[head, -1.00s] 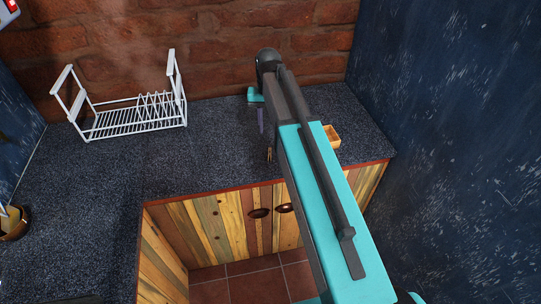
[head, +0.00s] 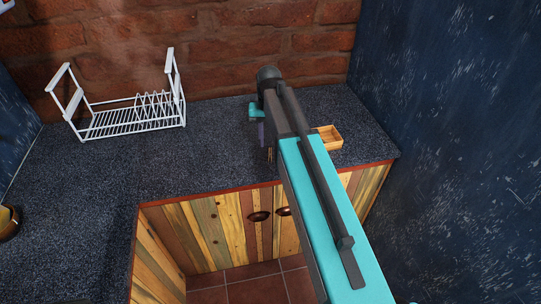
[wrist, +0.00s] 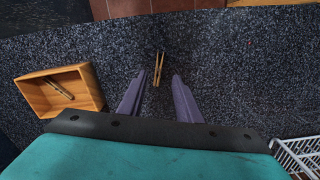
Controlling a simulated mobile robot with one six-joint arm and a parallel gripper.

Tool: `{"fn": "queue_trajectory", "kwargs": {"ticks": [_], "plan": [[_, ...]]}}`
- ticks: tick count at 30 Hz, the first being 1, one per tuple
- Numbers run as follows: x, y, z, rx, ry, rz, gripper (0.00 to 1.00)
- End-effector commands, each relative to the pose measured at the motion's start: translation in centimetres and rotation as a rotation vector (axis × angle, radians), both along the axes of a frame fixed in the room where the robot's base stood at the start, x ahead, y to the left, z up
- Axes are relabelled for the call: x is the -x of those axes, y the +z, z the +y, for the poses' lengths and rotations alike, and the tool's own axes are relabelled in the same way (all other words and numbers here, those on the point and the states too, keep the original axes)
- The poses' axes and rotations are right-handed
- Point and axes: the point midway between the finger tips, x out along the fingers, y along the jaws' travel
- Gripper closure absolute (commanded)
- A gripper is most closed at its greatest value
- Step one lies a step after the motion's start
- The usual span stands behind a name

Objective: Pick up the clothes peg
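A slim wooden clothes peg (wrist: 159,68) lies on the dark speckled counter, its two legs showing as a narrow V in the wrist view. In the head view the peg (head: 270,155) is a small tan sliver near the counter's front edge, partly hidden by my arm. My gripper (wrist: 158,76) is open, its two purple fingers apart and empty. In the wrist view the peg lies in line with the gap between the fingertips. I cannot tell how high the fingertips are above it. In the head view my gripper (head: 261,134) is mostly hidden behind the arm.
A small wooden box (wrist: 91,86) stands beside my gripper, with a peg-like stick (wrist: 59,88) in it; the box (head: 336,144) is right of my arm in the head view. A white dish rack (head: 130,120) stands left. Brick and blue walls bound the counter.

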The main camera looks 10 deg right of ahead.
Motion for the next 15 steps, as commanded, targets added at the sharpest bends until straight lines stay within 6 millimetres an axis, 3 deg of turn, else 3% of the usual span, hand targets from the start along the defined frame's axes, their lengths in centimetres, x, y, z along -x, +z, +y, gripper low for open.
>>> {"fn": "queue_trajectory", "kwargs": {"ticks": [8,15], "plan": [[0.1,-0.6,-0.1,0.000,-0.001,0.000,0.69],[0.4,-2.6,-0.2,0.000,-0.001,0.001,0.69]]}}
